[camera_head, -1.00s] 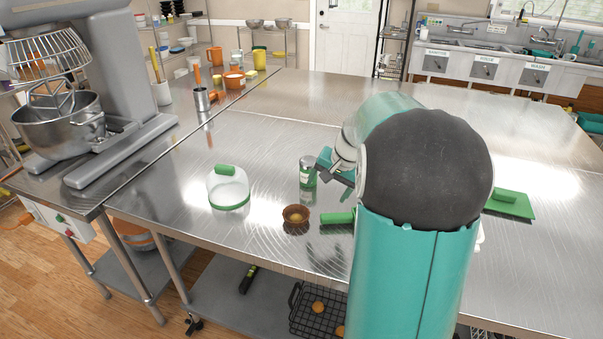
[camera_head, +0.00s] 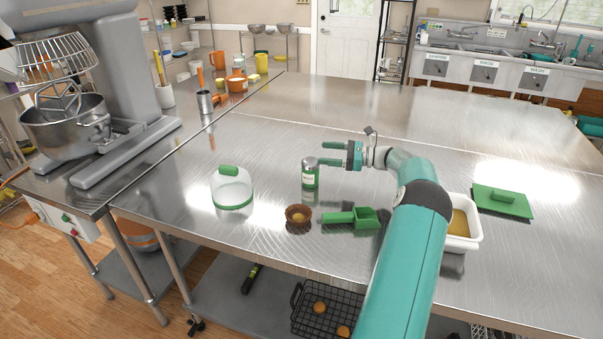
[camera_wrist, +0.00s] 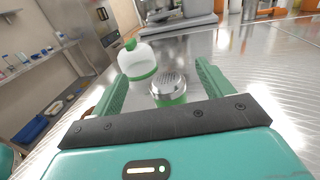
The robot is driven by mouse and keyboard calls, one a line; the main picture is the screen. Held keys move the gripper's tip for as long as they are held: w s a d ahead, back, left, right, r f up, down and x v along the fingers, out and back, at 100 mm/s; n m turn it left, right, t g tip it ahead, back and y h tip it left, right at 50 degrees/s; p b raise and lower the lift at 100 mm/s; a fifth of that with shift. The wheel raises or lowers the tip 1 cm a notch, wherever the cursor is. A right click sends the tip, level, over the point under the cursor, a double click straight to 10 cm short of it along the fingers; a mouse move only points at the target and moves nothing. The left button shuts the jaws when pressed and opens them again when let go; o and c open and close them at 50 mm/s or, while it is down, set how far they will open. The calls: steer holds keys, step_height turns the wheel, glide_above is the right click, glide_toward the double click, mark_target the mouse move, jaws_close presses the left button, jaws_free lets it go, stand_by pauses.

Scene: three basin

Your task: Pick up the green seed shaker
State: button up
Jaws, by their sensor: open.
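The green seed shaker (camera_head: 310,174) stands upright on the steel table, a small can with a silver top and a green label. In the wrist view the shaker (camera_wrist: 168,91) shows its perforated metal lid, between and a little beyond the two fingers. My gripper (camera_head: 328,153) is open and empty, its green fingers pointing left just beside and behind the shaker's top in the head view. In the wrist view my gripper (camera_wrist: 160,78) has one finger on each side of the shaker. I cannot tell whether either finger touches it.
A brown bowl (camera_head: 298,222) and a green scoop (camera_head: 340,218) lie in front. The table behind is clear.

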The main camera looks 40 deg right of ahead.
glide_toward(307, 171)
steer(key=w+f, duration=0.1)
steer(key=w, duration=0.2)
steer(key=w+f, duration=0.1)
steer(key=shift+w+d+f, duration=0.15)
steer(key=shift+w+f, duration=0.05)
steer(key=shift+f, duration=0.1)
steer(key=shift+x, duration=3.65)
steer(key=shift+r, duration=0.15)
steer(key=c, duration=1.1)
